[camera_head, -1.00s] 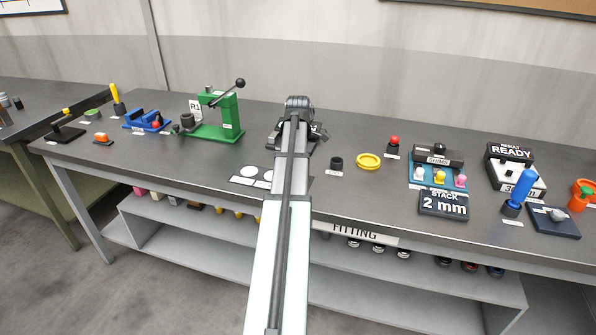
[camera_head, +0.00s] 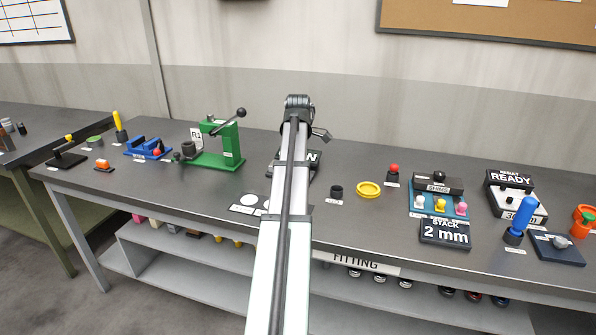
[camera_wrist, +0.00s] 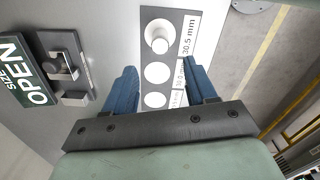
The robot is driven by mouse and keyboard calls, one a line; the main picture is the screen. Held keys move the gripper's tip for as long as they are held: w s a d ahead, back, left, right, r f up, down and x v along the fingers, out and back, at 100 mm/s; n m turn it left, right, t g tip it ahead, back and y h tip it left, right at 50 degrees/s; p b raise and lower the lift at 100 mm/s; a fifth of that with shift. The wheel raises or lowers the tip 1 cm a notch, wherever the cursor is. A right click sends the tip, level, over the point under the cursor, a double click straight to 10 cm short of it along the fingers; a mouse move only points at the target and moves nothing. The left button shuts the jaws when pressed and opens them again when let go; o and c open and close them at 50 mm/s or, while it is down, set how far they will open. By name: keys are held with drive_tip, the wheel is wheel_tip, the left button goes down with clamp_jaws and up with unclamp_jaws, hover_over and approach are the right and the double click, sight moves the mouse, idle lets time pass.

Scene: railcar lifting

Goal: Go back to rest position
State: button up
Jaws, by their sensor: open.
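My gripper (camera_wrist: 160,88) is open, its two blue fingers apart with nothing between them in the wrist view. A pale ring-shaped part (camera_wrist: 157,36) sits on the plate's top circle. In the head view my arm reaches out over the middle of the bench (camera_head: 400,228), and its end rises above the back edge. The fingers are mostly hidden there behind the arm.
A green press (camera_head: 216,145) stands left of my arm. The wrist view shows an "OPEN SIZE" sign (camera_wrist: 22,72) and a grey fixture (camera_wrist: 66,66).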

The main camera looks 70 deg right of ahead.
idle(0.3)
